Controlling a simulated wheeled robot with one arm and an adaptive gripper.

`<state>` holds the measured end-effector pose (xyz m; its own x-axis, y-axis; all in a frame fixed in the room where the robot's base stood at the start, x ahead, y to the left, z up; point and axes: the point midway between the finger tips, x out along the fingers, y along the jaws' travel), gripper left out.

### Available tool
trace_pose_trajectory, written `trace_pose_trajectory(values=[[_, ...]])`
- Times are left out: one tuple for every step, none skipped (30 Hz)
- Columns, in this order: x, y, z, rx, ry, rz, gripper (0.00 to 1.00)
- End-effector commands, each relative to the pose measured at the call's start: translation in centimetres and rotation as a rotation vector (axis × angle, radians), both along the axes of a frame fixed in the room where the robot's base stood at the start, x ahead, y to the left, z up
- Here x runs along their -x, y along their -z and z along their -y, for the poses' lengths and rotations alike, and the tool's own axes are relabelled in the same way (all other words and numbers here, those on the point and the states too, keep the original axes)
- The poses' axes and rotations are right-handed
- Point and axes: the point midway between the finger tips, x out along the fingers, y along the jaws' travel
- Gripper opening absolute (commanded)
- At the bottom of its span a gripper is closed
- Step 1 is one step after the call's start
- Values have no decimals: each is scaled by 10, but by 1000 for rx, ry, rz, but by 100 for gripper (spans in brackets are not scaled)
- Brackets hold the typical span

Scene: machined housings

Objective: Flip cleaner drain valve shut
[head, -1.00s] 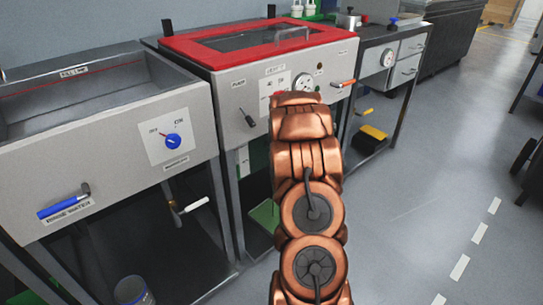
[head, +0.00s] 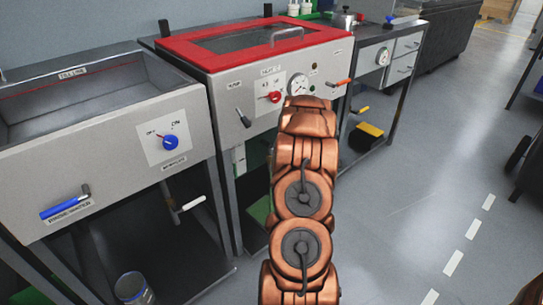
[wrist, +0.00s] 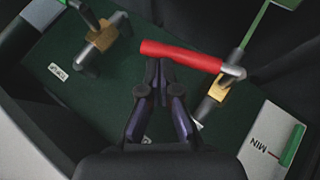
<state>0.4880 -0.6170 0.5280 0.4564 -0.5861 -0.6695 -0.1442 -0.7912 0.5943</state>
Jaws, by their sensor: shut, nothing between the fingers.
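In the wrist view a red valve handle (wrist: 182,55) lies roughly level, joined at its right end to a grey stem. A brass valve body (wrist: 218,88) sits just below that joint, on a slanting pipe, and the handle points left across the pipe's line. My gripper (wrist: 158,64) is shut and empty, its tips just below the left part of the red handle. I cannot tell whether they touch it. A second brass valve (wrist: 103,36) is at upper left. The small labels are unreadable. In the head view my arm hides the gripper and valves.
A dark green panel (wrist: 60,105) lies behind the valves. In the head view the red-lidded machine (head: 190,50) stands between a rinse-water tank (head: 100,130) and a bench with drawers (head: 400,62).

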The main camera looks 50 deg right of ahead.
Motion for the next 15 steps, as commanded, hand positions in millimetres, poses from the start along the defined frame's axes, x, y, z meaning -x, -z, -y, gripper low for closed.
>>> trace_pose_trajectory(values=[[1,2,3,0,2,0,0],[1,3,4,0,1,1,0],[1,4,6,1,1,2,0],[1,6,7,1,1,2,0],[1,7,8,2,1,2,0],[2,8,10,2,1,2,0],[2,10,10,3,1,1,0],[2,11,11,2,0,1,0],[2,13,12,1,1,2,0],[2,14,12,1,1,2,0],[2,15,13,1,2,2,0],[2,16,13,0,2,1,0],[3,17,14,0,2,1,0],[3,18,14,0,2,1,0],[3,19,14,0,1,1,0]])
